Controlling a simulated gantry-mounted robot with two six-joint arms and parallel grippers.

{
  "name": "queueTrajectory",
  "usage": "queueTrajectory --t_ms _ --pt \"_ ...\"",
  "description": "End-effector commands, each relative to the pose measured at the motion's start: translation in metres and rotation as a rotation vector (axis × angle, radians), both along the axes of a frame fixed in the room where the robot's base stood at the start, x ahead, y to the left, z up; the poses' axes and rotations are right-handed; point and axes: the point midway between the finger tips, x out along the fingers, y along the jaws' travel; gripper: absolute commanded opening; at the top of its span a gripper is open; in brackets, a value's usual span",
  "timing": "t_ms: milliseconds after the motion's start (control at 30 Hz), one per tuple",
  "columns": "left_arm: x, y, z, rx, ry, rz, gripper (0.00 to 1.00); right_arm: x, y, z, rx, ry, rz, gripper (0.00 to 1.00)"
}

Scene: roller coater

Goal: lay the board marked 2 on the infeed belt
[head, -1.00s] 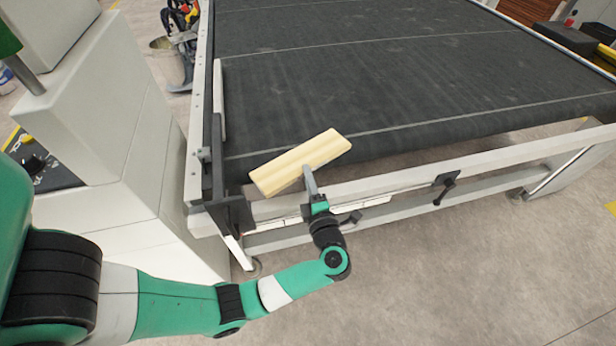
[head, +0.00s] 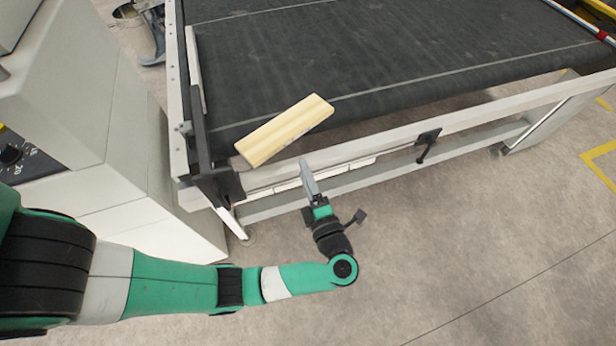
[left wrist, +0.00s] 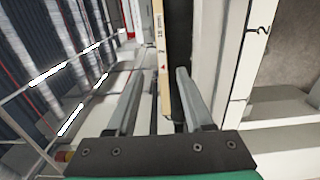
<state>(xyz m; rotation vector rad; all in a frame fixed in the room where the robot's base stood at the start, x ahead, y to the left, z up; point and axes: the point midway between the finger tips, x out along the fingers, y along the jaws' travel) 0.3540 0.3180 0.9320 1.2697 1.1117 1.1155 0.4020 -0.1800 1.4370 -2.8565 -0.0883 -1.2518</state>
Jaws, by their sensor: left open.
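A pale wooden board (head: 284,131) lies slantwise across the near left edge of the dark infeed belt (head: 390,45), its near end overhanging. No number is readable on its top face. My left gripper (head: 307,166) is open and empty, below and in front of the board, with a gap between them. In the left wrist view, the board's narrow edge (left wrist: 161,65) with small print shows beyond and between the open fingertips (left wrist: 158,72). My right gripper is not in view.
A pale front rail (head: 385,138) with a dark clamp handle (head: 427,145) runs below the belt's edge. In the left wrist view, a pale strip (left wrist: 250,60) bears a dark 2. A white machine cabinet (head: 100,110) stands left. Floor in front is clear.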

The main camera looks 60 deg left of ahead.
Motion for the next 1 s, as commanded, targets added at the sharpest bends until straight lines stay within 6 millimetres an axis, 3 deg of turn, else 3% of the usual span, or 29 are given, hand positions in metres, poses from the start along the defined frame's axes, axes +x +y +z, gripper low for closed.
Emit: queueTrajectory --t_ms 167,533,667,767,867,900,1000 --pt "-0.002 -0.019 0.000 0.000 0.000 -0.001 0.52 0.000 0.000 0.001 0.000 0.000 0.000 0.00" --pt "-0.002 -0.020 0.000 0.000 -0.001 0.000 0.52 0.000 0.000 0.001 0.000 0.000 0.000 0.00" --pt "0.016 -0.020 0.025 0.037 -0.067 -0.057 0.52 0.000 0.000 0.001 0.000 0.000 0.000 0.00" --pt "0.051 -0.025 0.087 0.144 -0.210 -0.185 0.52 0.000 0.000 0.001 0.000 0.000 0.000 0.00" --pt "0.081 -0.041 0.190 0.353 -0.384 -0.351 0.52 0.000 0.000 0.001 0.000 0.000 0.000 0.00" --pt "0.085 -0.052 0.237 0.464 -0.443 -0.416 0.52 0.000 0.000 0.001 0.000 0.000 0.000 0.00" --pt "0.078 -0.092 0.349 0.787 -0.526 -0.546 0.52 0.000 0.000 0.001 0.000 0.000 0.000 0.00"
